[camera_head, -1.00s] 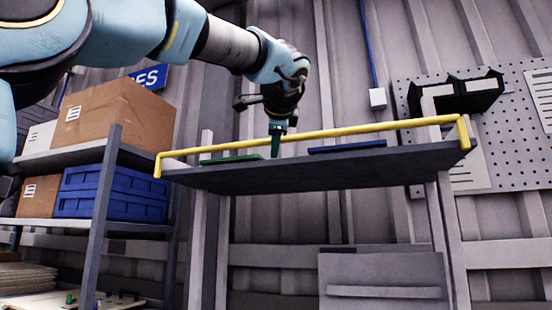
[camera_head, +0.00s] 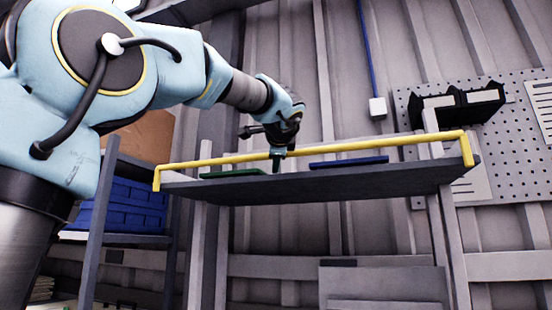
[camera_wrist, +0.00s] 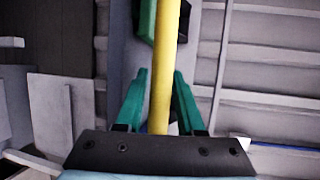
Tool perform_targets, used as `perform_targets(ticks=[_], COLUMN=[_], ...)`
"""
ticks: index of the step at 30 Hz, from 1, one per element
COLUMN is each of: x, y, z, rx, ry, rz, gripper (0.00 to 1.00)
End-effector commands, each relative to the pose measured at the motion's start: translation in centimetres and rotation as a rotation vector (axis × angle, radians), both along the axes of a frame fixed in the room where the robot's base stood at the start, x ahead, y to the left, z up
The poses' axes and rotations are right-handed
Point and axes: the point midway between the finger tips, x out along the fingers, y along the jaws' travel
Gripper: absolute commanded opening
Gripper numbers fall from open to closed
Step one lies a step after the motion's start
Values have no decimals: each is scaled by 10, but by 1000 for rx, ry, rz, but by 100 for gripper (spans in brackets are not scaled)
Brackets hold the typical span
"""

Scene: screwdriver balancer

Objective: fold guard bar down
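The yellow guard bar (camera_head: 380,143) stands raised along the front edge of the grey shelf (camera_head: 340,187), with a short upright post at each end. My gripper (camera_head: 277,168) points down at the bar, left of its middle. In the wrist view the bar (camera_wrist: 166,45) runs between the two green fingers of my gripper (camera_wrist: 160,72). The fingers are apart, with a gap visible on each side of the bar. I cannot tell how deep the bar lies between them.
A green flat item (camera_head: 232,173) and a blue flat item (camera_head: 348,162) lie on the shelf behind the bar. A rack with blue crates (camera_head: 122,205) and a cardboard box (camera_head: 148,135) stands at left. A pegboard (camera_head: 530,150) hangs at right. Space before the shelf looks clear.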

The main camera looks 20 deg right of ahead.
Motion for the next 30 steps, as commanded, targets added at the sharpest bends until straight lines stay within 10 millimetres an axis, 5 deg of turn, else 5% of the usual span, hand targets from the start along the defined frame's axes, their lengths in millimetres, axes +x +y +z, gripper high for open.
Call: perform_targets(ticks=[7, 17, 30], x=[1, 1, 1], y=[0, 0, 0], z=[-1, -1, -1], rx=[0, 0, 0], ry=[0, 1, 1], rz=[0, 0, 0], gripper=[37, 1, 0])
